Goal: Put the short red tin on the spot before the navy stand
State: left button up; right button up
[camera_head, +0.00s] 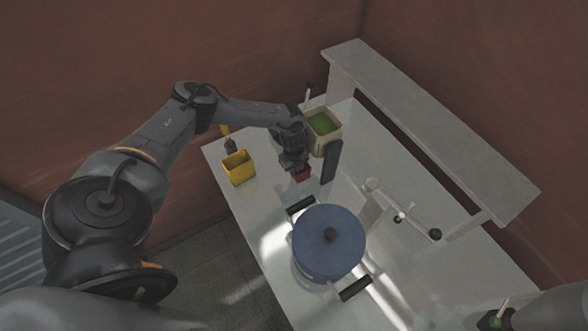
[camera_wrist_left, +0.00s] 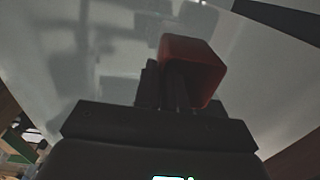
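The short red tin (camera_head: 302,174) is at the tips of my left gripper (camera_head: 297,166), just left of the navy stand (camera_head: 331,161). In the left wrist view the tin (camera_wrist_left: 203,61) looks like a small open box with rounded corners. The fingers of my left gripper (camera_wrist_left: 168,86) are close together against its left side and appear to pinch its wall. The tin's far side and the table spot around it are partly hidden by the gripper. I cannot tell whether the tin touches the table. My right gripper does not show.
A yellow open box (camera_head: 238,168) stands to the left. A beige bin with green contents (camera_head: 324,126) stands behind the gripper. A large blue lidded pot (camera_head: 328,248) with dark side handles is in front. A raised grey shelf (camera_head: 430,125) runs along the back.

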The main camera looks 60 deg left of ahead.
pick_arm(q)
jog(key=o, duration=0.4)
jog(key=shift+r, duration=0.2)
notch_tip(320, 180, up, 12)
jog(key=shift+s+f+b, duration=0.1)
jog(key=shift+b, duration=0.5)
jog(key=shift+s, duration=0.1)
